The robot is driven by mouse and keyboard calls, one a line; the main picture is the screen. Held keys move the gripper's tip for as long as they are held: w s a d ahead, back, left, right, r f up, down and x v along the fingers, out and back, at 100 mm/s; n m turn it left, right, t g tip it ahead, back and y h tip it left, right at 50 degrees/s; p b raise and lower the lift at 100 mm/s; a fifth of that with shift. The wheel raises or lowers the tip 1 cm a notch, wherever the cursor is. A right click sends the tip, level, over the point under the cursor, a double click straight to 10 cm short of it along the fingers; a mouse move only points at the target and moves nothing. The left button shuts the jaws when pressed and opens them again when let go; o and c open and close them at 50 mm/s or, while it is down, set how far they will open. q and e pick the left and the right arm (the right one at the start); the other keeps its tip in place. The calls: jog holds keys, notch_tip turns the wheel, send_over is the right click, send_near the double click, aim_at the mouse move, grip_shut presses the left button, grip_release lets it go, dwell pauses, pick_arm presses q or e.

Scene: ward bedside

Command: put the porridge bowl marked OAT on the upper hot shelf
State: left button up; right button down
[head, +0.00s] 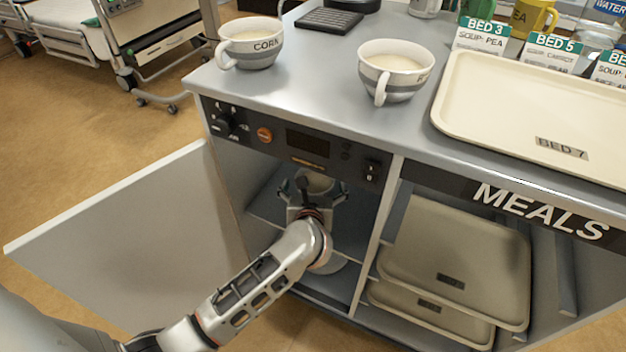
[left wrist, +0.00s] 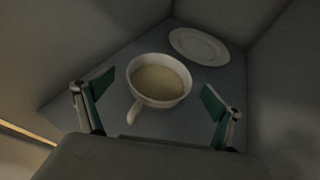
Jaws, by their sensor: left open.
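My left gripper (head: 312,188) reaches through the open door onto the upper shelf of the hot cabinet. In the left wrist view the open gripper (left wrist: 157,88) has one finger on each side of a pale bowl (left wrist: 160,98). Gaps show between the fingers and the bowl. This bowl holds a creamy food, stands upright with its handle toward the gripper, and shows no readable mark. In the head view it is mostly hidden behind the gripper. A bowl marked CORN (head: 254,50) and another bowl (head: 394,82) with unreadable lettering stand on the counter.
A white plate (left wrist: 199,46) lies behind the bowl on the shelf. The cabinet door (head: 130,235) stands open at the left. A beige BED 7 tray (head: 480,110) lies on the counter at right. Trays (head: 455,262) fill the bay below it.

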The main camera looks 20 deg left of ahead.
pick_arm(q)
jog(key=s+d+r+m+t+h+p, duration=0.1)
jog(key=s+d+r+m+t+h, duration=0.2)
jog(key=s+r+m, duration=0.55)
jog(key=s+d+r+m+t+h+p, duration=0.1)
jog(key=s+d+r+m+t+h, duration=0.25)
jog(key=s+m, duration=0.8)
jog(key=s+d+f+m+g+h, duration=0.2)
jog(key=s+m, duration=0.3)
jog(key=m, duration=0.3)
jog(key=s+d+f+m+g+h, duration=0.1)
jog(key=s+d+m+g+h, duration=0.2)
jog(key=m, duration=0.5)
jog(key=s+a+f+m+g+y, duration=0.3)
jog(key=s+f+m, duration=0.4)
jog(key=s, duration=0.3)
jog(key=shift+a+m, duration=0.35)
jog(key=shift+m, duration=0.45)
pick_arm(e)
jog(key=shift+s+d+f+n+g, duration=0.15)
jog(key=shift+s+d+f, duration=0.25)
jog(key=shift+f, duration=0.1)
jog(key=shift+s+d+f+n+g, duration=0.15)
jog(key=shift+s+d+f, duration=0.1)
jog(key=shift+d+f, duration=0.2)
jog(key=shift+h, duration=0.3)
